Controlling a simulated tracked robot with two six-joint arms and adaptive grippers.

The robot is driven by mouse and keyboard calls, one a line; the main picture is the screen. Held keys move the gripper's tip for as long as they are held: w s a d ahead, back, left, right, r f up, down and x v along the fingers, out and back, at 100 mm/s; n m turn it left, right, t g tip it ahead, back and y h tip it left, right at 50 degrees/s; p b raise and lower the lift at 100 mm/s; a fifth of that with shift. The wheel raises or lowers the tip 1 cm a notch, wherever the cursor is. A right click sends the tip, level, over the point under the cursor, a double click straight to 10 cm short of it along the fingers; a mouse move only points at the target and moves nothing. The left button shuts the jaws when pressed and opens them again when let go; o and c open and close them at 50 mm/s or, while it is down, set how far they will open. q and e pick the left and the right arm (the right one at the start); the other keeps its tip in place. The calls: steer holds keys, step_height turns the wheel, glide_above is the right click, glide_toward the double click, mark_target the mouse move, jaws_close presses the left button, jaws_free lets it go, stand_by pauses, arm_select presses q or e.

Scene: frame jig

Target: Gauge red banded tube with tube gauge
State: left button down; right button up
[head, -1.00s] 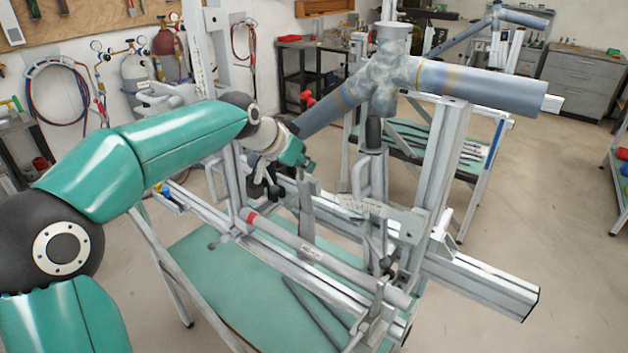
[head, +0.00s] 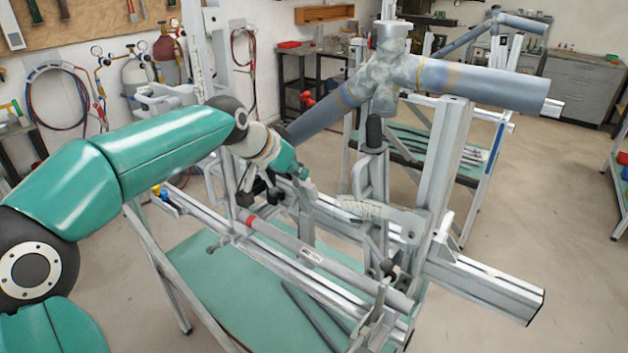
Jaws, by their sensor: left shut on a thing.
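The red banded tube (head: 350,273) is a long grey tube with a red band near its left end and a small pale label along its side. It lies slanted along the jig's rail above the green table. My left gripper (head: 258,192) is beyond the tube's banded end, mostly hidden behind my wrist and jig parts. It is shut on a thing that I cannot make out. A pale plate with marks (head: 365,209) is behind the tube, at the middle of the jig; I cannot tell whether it is the tube gauge. My right gripper is out of view.
A large grey pipe joint (head: 390,80) sits high on the jig beside an upright post (head: 447,150). A metal beam (head: 485,285) juts out to the right. Dark rods (head: 305,315) lie on the green table top (head: 215,285). Open floor is at the right.

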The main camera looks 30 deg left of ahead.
mark_target(297, 194)
arm_select(q)
steer(key=shift+s+a+f+b, duration=0.1)
steer(key=shift+s+f+b, duration=0.2)
steer(key=shift+s+b, duration=0.65)
steer(key=shift+s, duration=0.1)
steer(key=shift+f, duration=0.1)
steer(key=shift+s+a+f+b, duration=0.1)
steer(key=shift+s+f+b, duration=0.45)
steer(key=shift+s+b, duration=0.35)
